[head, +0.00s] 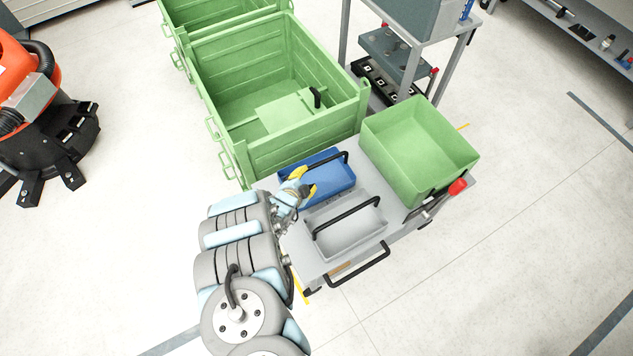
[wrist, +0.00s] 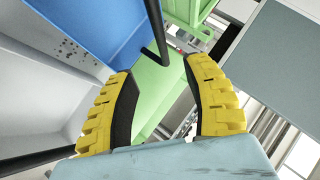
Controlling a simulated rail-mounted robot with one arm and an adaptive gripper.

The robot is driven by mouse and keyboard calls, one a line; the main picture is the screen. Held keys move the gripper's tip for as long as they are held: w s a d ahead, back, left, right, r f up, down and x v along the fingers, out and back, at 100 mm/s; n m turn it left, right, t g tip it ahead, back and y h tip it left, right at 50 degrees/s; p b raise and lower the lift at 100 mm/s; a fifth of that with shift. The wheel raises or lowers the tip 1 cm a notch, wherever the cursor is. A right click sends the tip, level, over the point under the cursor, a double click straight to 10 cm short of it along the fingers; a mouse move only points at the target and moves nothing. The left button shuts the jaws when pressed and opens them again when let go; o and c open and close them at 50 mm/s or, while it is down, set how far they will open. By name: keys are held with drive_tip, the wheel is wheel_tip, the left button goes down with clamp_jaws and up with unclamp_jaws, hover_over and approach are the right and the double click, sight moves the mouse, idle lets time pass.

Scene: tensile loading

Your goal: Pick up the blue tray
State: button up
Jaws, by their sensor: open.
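The blue tray (head: 333,178) lies on a grey cart top, with a black bar handle (head: 312,162) rising over it. In the wrist view the blue tray (wrist: 95,25) fills the upper left, and its black handle (wrist: 155,35) runs down toward the space between my fingers. My gripper (head: 305,181) has yellow fingers and is at the left part of the blue tray. In the wrist view my gripper (wrist: 160,85) is open, its fingers apart, with the end of the handle just beyond the tips. I see nothing held between them.
A grey tray (head: 345,243) with a black handle sits beside the blue one, nearer the front. A green bin (head: 420,137) stands on the cart's right end. Large green crates (head: 230,100) stand behind the cart. A red knob (head: 457,187) sticks out at the cart's right.

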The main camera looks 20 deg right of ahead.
sight(316, 166)
drive_tip(key=shift+b+x, duration=2.4)
drive_tip(key=shift+x, duration=0.8)
drive_tip(key=shift+a+b+x, duration=0.15)
drive_tip(key=shift+b+x, duration=0.8)
drive_tip(key=shift+x, duration=0.3)
drive_tip(key=shift+a+b+x, duration=0.15)
drive_tip(key=shift+b+x, duration=0.8)
drive_tip(key=shift+x, duration=0.35)
drive_tip(key=shift+w+f, duration=0.1)
drive_tip(key=shift+w, duration=0.1)
clamp_jaws()
